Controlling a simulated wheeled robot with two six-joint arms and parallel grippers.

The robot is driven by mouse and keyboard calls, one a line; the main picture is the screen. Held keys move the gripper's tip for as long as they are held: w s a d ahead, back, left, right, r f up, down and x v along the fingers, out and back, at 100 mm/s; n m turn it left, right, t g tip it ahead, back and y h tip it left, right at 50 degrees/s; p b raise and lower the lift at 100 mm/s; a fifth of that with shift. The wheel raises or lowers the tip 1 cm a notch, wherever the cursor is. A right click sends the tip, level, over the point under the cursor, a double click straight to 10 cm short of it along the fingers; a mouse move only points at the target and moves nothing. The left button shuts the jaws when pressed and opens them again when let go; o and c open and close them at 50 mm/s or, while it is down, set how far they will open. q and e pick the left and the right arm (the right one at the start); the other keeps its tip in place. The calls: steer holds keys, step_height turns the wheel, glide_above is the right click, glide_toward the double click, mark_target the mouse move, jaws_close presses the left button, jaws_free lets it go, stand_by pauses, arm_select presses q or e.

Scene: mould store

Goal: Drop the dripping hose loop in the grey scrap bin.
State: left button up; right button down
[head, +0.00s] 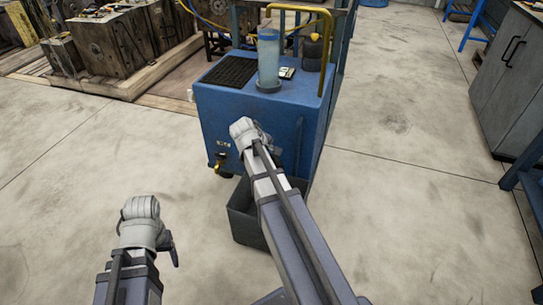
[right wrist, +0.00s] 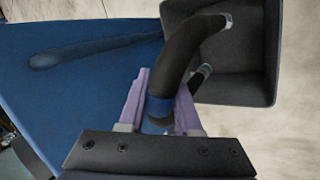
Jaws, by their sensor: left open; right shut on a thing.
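The hose loop (right wrist: 184,52) is a thick black hose with a blue band and metal ends. My right gripper (right wrist: 162,82) is shut on it at the blue band. In the right wrist view the loop's ends lie over the opening of the grey scrap bin (right wrist: 272,50). In the head view the bin (head: 240,222) stands on the floor against the blue cart, partly hidden by my right arm, which also hides the hose. My left gripper (head: 171,248) is open, low over bare floor, apart from everything.
The blue cart (head: 208,110) carries a black mat (head: 230,71), a clear cylinder (head: 268,60) and a yellow handle (head: 328,55). Mould blocks (head: 110,45) stand on a pallet at the back left. A grey cabinet (head: 510,85) is at right. The floor at left is clear.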

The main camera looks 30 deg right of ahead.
step_height(320, 180, down, 12)
steer(key=b, duration=1)
steer(key=shift+r, duration=0.2)
steer(key=c, duration=0.5)
jaws_free()
steer(key=shift+r, duration=0.2)
steer(key=p+v, duration=0.6)
steer(key=v, duration=0.1)
steer(key=shift+a+r, duration=0.2)
